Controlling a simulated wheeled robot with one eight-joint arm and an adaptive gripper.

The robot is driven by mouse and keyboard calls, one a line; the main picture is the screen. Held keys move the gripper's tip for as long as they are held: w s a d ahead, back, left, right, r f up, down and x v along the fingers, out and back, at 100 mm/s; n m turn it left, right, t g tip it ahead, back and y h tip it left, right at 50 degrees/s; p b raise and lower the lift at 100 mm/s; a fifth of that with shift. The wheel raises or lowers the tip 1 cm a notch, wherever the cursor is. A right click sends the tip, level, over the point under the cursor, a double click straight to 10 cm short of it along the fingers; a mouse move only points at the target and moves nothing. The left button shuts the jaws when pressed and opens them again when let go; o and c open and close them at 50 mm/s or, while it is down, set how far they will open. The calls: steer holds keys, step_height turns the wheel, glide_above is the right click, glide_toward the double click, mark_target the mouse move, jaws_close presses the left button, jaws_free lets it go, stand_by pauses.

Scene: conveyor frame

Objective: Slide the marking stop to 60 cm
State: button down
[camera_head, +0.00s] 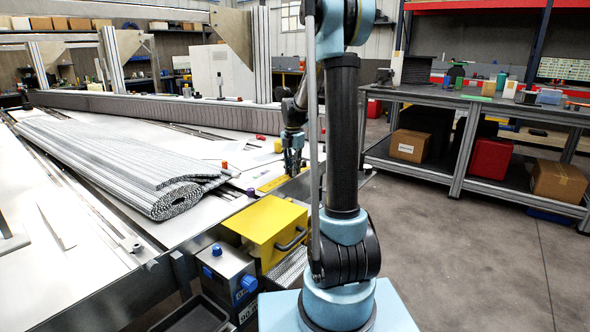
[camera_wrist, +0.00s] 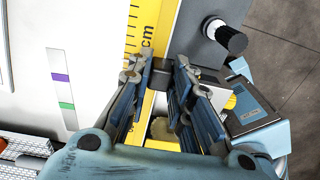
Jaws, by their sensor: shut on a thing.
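The yellow ruler (camera_wrist: 143,38) lies along the bench edge, with black marks and "cm" readable in the wrist view; the numbers are too small to read. A stretch of it also shows in the head view (camera_head: 271,185). My gripper (camera_wrist: 164,72) is over the ruler's inner side, fingers pointing down to the grey rail beside it. In the head view my gripper (camera_head: 293,163) is low at the bench's right edge. It is shut on a small dark piece, apparently the marking stop (camera_wrist: 161,79), mostly hidden by the fingers. Its reading cannot be told.
A black knob (camera_wrist: 228,37) stands on the grey plate close right of my fingers. A rolled slatted curtain (camera_head: 130,165) covers the bench's left part. A yellow box with a handle (camera_head: 265,230) stands at the near edge. The floor to the right is clear.

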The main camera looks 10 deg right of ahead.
mark_target(277, 185)
steer(key=shift+s+a, duration=3.45)
steer(key=shift+a, duration=0.2)
steer(key=c, duration=1.4)
jaws_free()
steer(key=shift+o, duration=0.2)
step_height(277, 185, up, 12)
steer(key=s+d+m, duration=0.4)
steer(key=s+m, duration=0.3)
steer(key=s, duration=0.2)
steer(key=s+d+f+m+t, duration=0.1)
steer(key=s+d+f+m, duration=0.2)
steer(key=s+f+m, duration=0.4)
steer(key=s+d+f+m+t, duration=0.1)
steer(key=s+d+f+m, duration=0.2)
steer(key=s+f+m, duration=0.5)
steer(key=s+m, duration=0.4)
steer(key=s, duration=0.2)
steer(key=shift+s+d+f+m, duration=0.15)
steer(key=shift+s+d+m, duration=0.15)
steer(key=shift+s+m, duration=0.1)
